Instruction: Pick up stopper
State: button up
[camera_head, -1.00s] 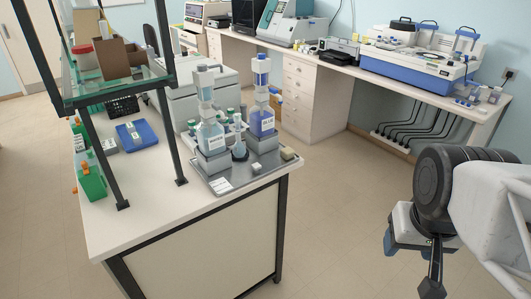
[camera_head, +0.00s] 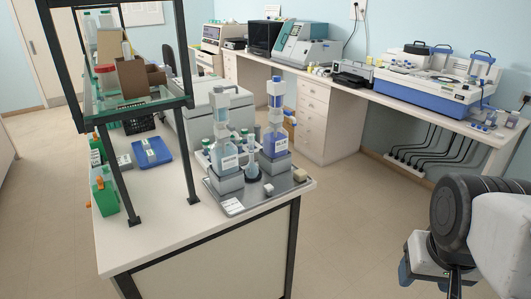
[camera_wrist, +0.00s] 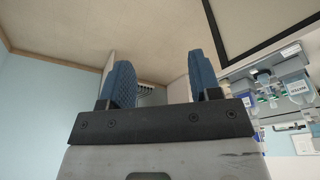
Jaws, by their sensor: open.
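A metal tray (camera_head: 237,206) at the front right corner of the near bench holds two dispenser bottles, one pale (camera_head: 224,152) and one blue (camera_head: 275,142), each on a grey block. A small flask (camera_head: 252,167) stands between them. A small whitish piece (camera_head: 268,189) lies on the tray in front; it may be the stopper, but it is too small to tell. My gripper (camera_wrist: 162,78) is open and empty, with blue pads apart in the wrist view. In the head view it is at the lower right, partly cut off, well away from the tray.
A black-framed shelf (camera_head: 140,104) stands on the bench left of the tray. A beige block (camera_head: 300,175) sits at the tray's right edge. Open floor separates the bench from my arm.

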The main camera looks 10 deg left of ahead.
jog(key=shift+c, duration=1.2)
